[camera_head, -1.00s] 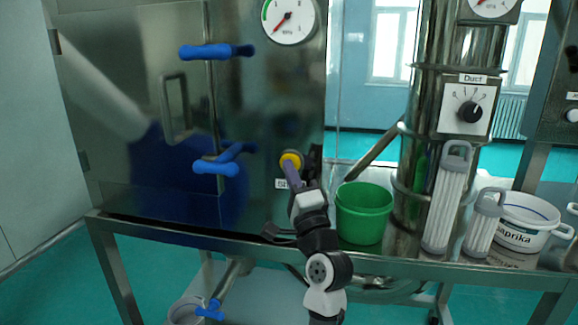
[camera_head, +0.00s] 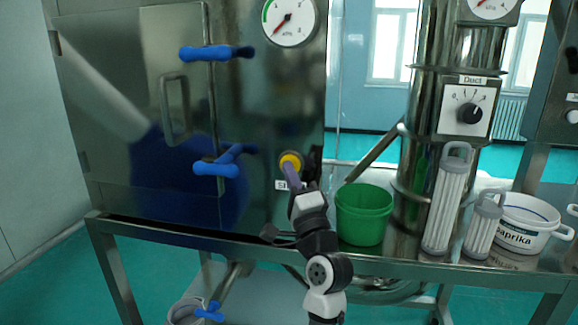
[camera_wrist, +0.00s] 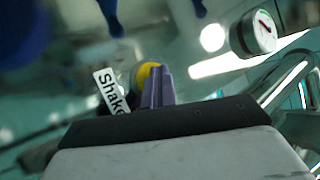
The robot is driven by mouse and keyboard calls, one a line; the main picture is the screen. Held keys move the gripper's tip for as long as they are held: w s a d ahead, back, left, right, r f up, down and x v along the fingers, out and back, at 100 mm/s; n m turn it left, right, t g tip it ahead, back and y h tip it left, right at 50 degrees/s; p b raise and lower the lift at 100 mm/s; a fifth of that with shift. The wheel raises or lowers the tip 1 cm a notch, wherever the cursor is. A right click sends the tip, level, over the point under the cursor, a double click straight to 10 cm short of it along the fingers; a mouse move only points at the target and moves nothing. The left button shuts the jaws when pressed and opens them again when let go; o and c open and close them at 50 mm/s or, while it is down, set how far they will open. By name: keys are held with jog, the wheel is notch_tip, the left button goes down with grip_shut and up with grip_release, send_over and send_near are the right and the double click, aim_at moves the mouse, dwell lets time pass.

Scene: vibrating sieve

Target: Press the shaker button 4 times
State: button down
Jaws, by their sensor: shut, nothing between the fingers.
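The shaker button (camera_head: 290,160) is a round button with a yellow rim on the front of the steel cabinet, with a partly hidden label (camera_head: 283,185) at its lower left. In the wrist view the button (camera_wrist: 147,72) sits right behind my fingertips, beside a tilted label reading "Shake" (camera_wrist: 111,92), its end hidden. My gripper (camera_head: 290,171) is shut and empty. Its purple fingers (camera_wrist: 157,90) overlap the lower part of the button. I cannot tell whether they touch it or whether it is pressed in.
A green bucket (camera_head: 363,222) stands just right of my arm on the steel table. Blue door handles (camera_head: 218,165) stick out to the left. Two white filter cartridges (camera_head: 447,200) and a Paprika tub (camera_head: 520,238) stand further right. A Duct knob (camera_head: 470,112) is on the column.

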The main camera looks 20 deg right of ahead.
jog(key=shift+s+a, duration=0.45)
jog(key=shift+s, duration=0.25)
jog(key=shift+s+a+p, duration=0.4)
jog(key=shift+s+a, duration=0.3)
jog(key=shift+s, duration=0.35)
jog(key=shift+s+a+p, duration=0.4)
jog(key=shift+s+a, duration=0.3)
jog(key=shift+s, duration=0.35)
dwell(1.0)
jog(key=shift+s+a+r+n+g+y+b, duration=0.1)
jog(key=shift+s+a+n+g+y+b, duration=0.2)
jog(key=shift+s+n+g+y, duration=0.65)
jog(key=shift+s+a+r+n+g+y+b, duration=0.15)
jog(key=shift+a+n+g+y, duration=0.25)
jog(key=shift+n, duration=1)
jog(key=shift+s+a+n+g+y+b, duration=0.1)
jog(key=shift+s+a+n+g+y, duration=0.3)
jog(key=shift+n+g, duration=0.6)
jog(key=shift+s+d, duration=0.1)
jog(key=shift+d, duration=0.05)
jog(key=w+d, duration=0.5)
jog(key=w, duration=0.2)
jog(key=shift+b, duration=0.3)
